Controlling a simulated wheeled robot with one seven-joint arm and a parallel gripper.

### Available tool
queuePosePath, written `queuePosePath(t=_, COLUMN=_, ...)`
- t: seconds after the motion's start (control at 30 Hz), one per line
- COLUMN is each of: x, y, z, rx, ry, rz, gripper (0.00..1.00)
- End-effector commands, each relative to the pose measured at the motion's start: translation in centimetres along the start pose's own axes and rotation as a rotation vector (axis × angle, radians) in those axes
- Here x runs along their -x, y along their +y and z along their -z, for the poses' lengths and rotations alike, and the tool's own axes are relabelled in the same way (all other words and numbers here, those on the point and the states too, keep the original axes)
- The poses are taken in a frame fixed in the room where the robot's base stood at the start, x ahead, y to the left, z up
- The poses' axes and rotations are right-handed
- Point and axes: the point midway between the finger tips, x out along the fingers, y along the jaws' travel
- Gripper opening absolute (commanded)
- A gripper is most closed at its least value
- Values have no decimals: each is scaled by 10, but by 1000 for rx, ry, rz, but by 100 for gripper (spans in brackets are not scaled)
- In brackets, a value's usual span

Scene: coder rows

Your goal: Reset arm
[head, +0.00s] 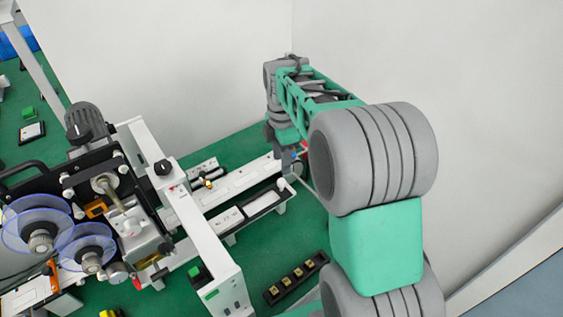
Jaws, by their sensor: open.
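My arm (375,240) rises from the lower right, bends at a thick grey joint, and reaches away along a green lattice link (310,95) toward the far wall corner. Its far end turns downward. My gripper (290,160) hangs there, small and partly hidden, over the far right end of the coder machine's white rail. It is open, and I see nothing held in it. I cannot tell whether its fingers touch the rail.
The coder machine (105,190) with clear reels (35,222) fills the left of the green table (250,255). A white beam (205,235) crosses toward the front. A black strip with brass pieces (297,278) lies near my arm. White walls stand behind and at right.

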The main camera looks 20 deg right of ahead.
Motion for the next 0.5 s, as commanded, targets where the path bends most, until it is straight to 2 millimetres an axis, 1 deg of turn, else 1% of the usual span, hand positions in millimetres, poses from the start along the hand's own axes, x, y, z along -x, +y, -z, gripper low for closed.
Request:
queuePosePath(t=0.17, x=0, y=0, z=0, rx=-9, ry=0, rz=1, gripper=45)
queuePosePath(t=0.27, x=-1, y=0, z=0, rx=-102, ry=0, rz=0, gripper=45)
queuePosePath(t=0.37, x=-1, y=5, z=-1, rx=-334, ry=0, rz=-19, gripper=45)
queuePosePath(t=0.43, x=-2, y=10, z=-2, rx=-555, ry=5, rz=-43, gripper=45)
queuePosePath(t=0.47, x=-6, y=9, z=-2, rx=-655, ry=7, rz=-44, gripper=45)
queuePosePath(t=0.5, x=-17, y=3, z=-1, rx=-787, ry=8, rz=-34, gripper=45)
